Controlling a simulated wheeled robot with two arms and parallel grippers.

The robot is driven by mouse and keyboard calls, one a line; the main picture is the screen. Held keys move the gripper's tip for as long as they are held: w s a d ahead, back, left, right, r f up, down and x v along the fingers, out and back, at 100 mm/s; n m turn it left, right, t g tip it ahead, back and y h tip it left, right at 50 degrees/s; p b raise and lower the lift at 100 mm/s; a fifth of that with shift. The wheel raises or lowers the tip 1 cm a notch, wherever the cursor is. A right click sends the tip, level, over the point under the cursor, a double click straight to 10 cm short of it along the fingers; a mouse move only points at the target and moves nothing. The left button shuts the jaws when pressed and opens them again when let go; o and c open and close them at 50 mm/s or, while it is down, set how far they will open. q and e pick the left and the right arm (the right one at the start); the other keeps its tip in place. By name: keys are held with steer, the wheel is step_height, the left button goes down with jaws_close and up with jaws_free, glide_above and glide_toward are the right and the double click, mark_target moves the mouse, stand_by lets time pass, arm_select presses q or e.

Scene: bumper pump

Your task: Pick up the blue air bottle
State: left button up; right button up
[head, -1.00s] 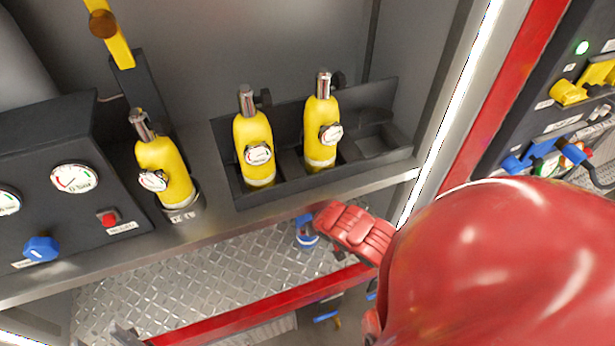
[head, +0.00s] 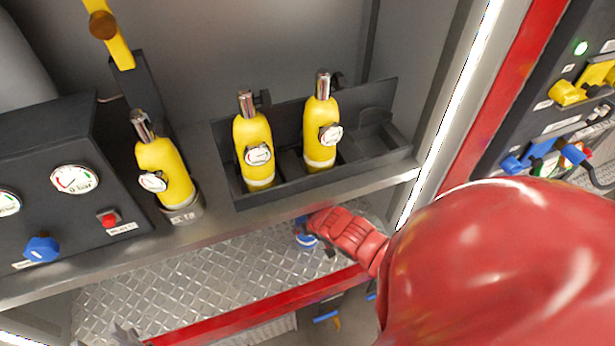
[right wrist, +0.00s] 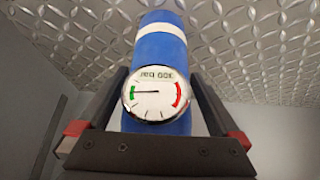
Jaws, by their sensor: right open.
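The blue air bottle (right wrist: 163,60) fills the middle of the right wrist view, with a white band and a round gauge facing the camera. In the head view only a small blue and white part of it (head: 306,240) shows on the lower metal deck; my red right wrist hides the rest. My right gripper (right wrist: 160,76) is open, its two dark fingers on either side of the bottle. I cannot tell if they touch it. In the head view this gripper (head: 322,236) is mostly hidden. A grey part at the bottom left edge may be my left gripper (head: 126,337).
Two yellow bottles (head: 253,150) (head: 320,135) stand in a dark rack (head: 238,200) on the shelf above. A third yellow bottle (head: 164,170) stands in a holder on the left. The shelf edge (head: 110,264) overhangs the diamond-plate deck (head: 200,290), which is clear to the left.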

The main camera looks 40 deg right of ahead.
steer(key=shift+f, duration=0.1)
steer(key=shift+w, duration=0.1)
steer(key=c, duration=1.6)
